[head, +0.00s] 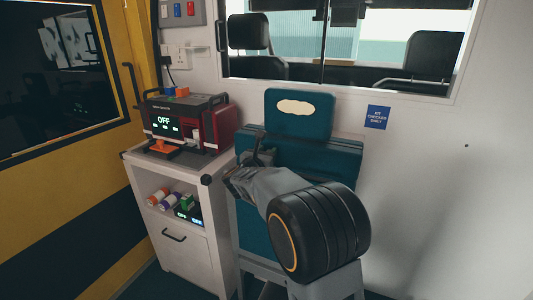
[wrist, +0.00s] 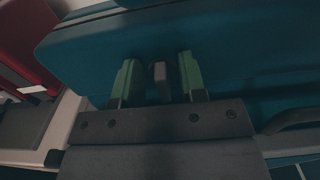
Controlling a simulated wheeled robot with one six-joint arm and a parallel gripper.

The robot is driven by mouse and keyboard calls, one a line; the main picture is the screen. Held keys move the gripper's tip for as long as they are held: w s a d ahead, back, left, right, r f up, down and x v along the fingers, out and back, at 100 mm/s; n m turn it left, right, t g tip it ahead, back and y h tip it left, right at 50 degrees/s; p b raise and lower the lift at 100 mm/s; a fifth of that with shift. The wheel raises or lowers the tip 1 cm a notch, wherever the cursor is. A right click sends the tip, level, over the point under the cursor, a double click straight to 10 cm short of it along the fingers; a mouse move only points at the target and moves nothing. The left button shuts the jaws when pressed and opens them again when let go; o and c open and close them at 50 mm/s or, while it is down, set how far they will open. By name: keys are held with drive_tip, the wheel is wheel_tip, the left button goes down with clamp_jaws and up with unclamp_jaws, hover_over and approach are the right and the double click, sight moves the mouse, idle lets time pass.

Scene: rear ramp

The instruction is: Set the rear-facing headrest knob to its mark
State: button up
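The teal headrest (head: 300,115) with a cream oval patch stands above the folded teal seat (head: 330,165) by the wall. My gripper (head: 258,158) reaches to the seat's left side, partly hidden by my own arm. In the wrist view my gripper (wrist: 157,68) has its two green-padded fingers apart. A small grey knob (wrist: 160,80) shows between them, with a gap visible on each side. Teal upholstery (wrist: 230,50) fills the view behind it. I cannot make out the knob in the head view, and I see no mark in either view.
A white cabinet (head: 180,238) stands close on the left, with a red-and-black device (head: 185,122) showing "OFF" on top. Rolls and small boxes lie on its shelf. A window (head: 345,45) is above the seat.

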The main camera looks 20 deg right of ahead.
drive_tip(key=shift+c, duration=0.4)
drive_tip(key=shift+r, duration=0.1)
clamp_jaws()
drive_tip(key=n, duration=0.2)
drive_tip(key=n+b, duration=0.1)
drive_tip(key=n, duration=0.1)
drive_tip(key=shift+w+a, duration=0.2)
drive_tip(key=n, duration=0.4)
drive_tip(key=shift+w+a, duration=0.2)
drive_tip(key=shift+w, duration=0.05)
drive_tip(key=n, duration=0.5)
drive_tip(key=shift+w+a+f+p, duration=0.15)
drive_tip(key=shift+f+p, duration=0.25)
drive_tip(key=shift+f+n+p, duration=0.2)
drive_tip(key=shift+n+p, duration=0.2)
drive_tip(key=shift+n, duration=0.75)
drive_tip(key=shift+f+n+p, duration=0.2)
drive_tip(key=shift+n+p, duration=0.15)
drive_tip(key=shift+n, duration=0.8)
